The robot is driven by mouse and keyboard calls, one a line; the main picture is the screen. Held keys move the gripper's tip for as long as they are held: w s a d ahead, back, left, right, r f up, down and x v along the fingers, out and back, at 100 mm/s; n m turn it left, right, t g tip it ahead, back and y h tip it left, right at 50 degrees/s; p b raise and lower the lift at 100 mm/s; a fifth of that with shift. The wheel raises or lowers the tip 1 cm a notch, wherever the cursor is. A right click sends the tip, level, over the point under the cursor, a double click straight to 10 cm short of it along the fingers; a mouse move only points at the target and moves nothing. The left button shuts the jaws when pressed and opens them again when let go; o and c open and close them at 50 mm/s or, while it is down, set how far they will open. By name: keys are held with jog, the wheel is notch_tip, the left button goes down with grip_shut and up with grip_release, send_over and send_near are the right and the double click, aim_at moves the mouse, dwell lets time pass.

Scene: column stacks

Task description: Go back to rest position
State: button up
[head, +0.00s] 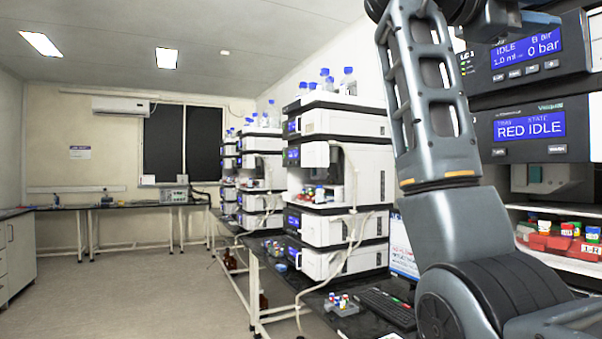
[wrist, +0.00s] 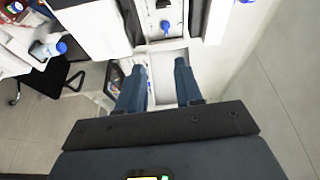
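My arm stands raised at the right in the head view, close to the instrument stack. My gripper is out of sight in the head view. In the wrist view my gripper (wrist: 158,85) has its two blue-grey fingers spread apart. Nothing is seen between the fingertips except pale surfaces farther off. A bottle with a blue cap (wrist: 47,48) is at the left in the wrist view, apart from the fingers.
The near stack with blue screens (head: 530,125) is at the right, with a red rack of vials (head: 565,243) in its open bay. More stacks (head: 340,165) stand along the bench. A keyboard (head: 388,306) and small vial rack (head: 342,304) lie nearby. The floor (head: 130,290) at left is clear.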

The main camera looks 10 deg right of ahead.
jog(key=w+a+f+n+t, duration=0.1)
jog(key=w+f+n+t, duration=0.5)
jog(key=f, duration=0.6)
jog(key=w+a+f+n+t, duration=0.1)
jog(key=w+f+n+t, duration=0.2)
jog(key=w+f+n, duration=0.7)
jog(key=s+a+f+n+t+y, duration=0.2)
jog(key=s+f+n+y, duration=0.15)
jog(key=f, duration=0.65)
jog(key=s+a+f+n+t+y, duration=0.15)
jog(key=f+n, duration=0.25)
jog(key=f, duration=0.7)
jog(key=s+a+f+n+t+y, duration=0.1)
jog(key=s+f+n+t+y, duration=0.25)
jog(key=f, duration=0.65)
jog(key=s+a+f+n+y, duration=0.4)
jog(key=s+f, duration=0.5)
jog(key=s, duration=0.2)
jog(key=s+a+f+n+y, duration=0.35)
jog(key=s+f, duration=0.45)
jog(key=s, duration=0.3)
jog(key=s+r+y, duration=0.1)
jog(key=s+r, duration=0.2)
jog(key=s, duration=0.9)
jog(key=s+a+r+n+y, duration=0.1)
jog(key=s+r, duration=0.2)
jog(key=s, duration=0.9)
jog(key=shift+s+a+g, duration=0.25)
jog(key=shift+g, duration=0.15)
